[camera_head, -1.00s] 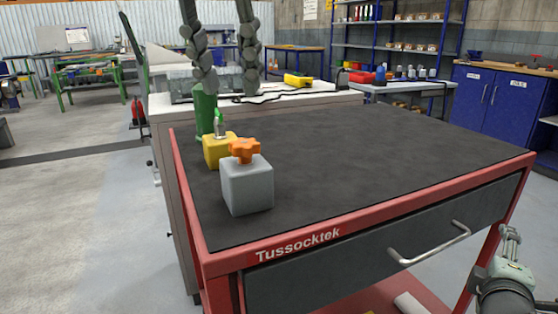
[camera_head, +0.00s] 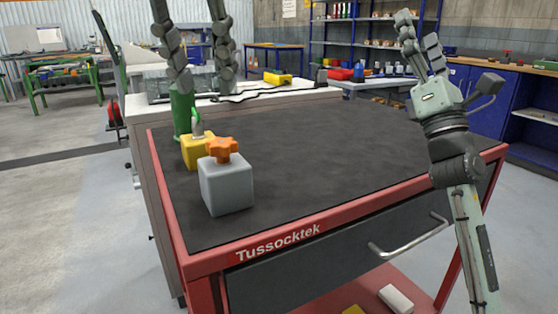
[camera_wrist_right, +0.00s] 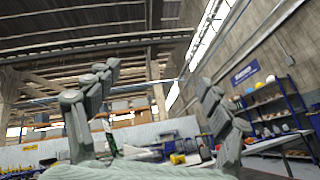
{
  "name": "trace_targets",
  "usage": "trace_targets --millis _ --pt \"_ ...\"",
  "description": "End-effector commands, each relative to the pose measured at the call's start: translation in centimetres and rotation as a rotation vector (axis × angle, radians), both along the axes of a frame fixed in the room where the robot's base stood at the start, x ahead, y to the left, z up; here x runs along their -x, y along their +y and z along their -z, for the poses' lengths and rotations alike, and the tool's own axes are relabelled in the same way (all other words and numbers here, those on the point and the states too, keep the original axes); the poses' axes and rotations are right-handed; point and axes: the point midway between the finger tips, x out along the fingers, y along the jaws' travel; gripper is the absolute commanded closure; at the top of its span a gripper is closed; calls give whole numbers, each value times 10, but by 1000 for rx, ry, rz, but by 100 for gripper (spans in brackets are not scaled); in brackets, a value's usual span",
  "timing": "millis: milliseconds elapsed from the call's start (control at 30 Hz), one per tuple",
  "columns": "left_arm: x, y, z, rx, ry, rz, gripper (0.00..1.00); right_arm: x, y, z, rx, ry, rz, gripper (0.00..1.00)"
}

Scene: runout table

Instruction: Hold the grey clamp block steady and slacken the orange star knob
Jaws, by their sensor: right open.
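The grey clamp block (camera_head: 226,187) stands on the dark top of the red-framed table, near its left front corner. The orange star knob (camera_head: 222,150) sits on top of the block. No gripper touches either one. My right gripper (camera_head: 419,42) is raised at the right side of the head view, pointing up, well apart from the block. Its fingers are spread and empty; they also show in the right wrist view (camera_wrist_right: 155,118), with the room beyond. The block and knob cannot be made out in that wrist view.
A yellow block (camera_head: 194,152) stands just behind the grey one, with a green cylinder (camera_head: 183,112) behind it. The table's middle (camera_head: 330,150) is clear. A drawer handle (camera_head: 408,240) juts from the front.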

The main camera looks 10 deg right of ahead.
Motion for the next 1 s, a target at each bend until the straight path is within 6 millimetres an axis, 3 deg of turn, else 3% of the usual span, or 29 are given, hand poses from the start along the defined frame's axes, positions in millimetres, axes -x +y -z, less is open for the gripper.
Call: trace_targets --millis 100,267,400,500,600,733,800,1000 --pt "0 0 0 0 0 0 66 -10 66 -26 140 -53 -216 20" --pt "0 0 0 0 0 0 66 -6 160 -42 371 -92 -535 20" --pt "0 0 0 0 0 0 66 13 235 -34 628 -78 -832 20" --pt "0 0 0 0 0 0 66 30 268 -18 806 -35 -1011 20" --pt "0 0 0 0 0 0 66 45 286 0 968 26 -1154 20" --pt "0 0 0 0 0 0 66 61 294 30 1165 132 -1302 20" --pt "0 0 0 0 0 0 66 62 296 62 1256 199 -1351 20" --pt "0 0 0 0 0 0 66 58 300 135 1396 292 -1395 20"
